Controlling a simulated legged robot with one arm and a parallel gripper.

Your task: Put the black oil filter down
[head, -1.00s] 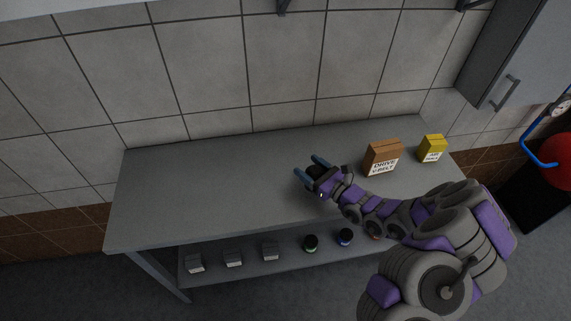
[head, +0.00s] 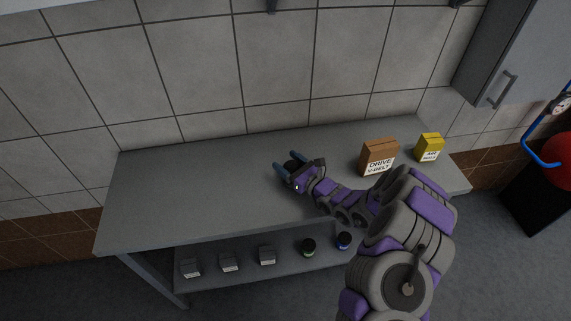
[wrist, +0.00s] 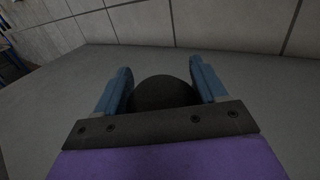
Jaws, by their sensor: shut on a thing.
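My gripper (head: 284,165) is over the middle of the grey workbench top (head: 190,190) in the head view. Its two blue fingers are shut on the black oil filter (head: 292,167). In the wrist view the filter (wrist: 162,92) is a dark rounded shape between the fingers (wrist: 160,88), partly hidden by the gripper's dark front plate. The bench top lies close around it. I cannot tell whether the filter touches the surface.
A brown drive V-belt box (head: 379,158) and a yellow box (head: 429,148) stand right of my gripper. The left of the bench top is clear. Several small items, among them a grey box (head: 229,262), sit on the lower shelf (head: 205,282). A tiled wall (head: 190,80) is behind.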

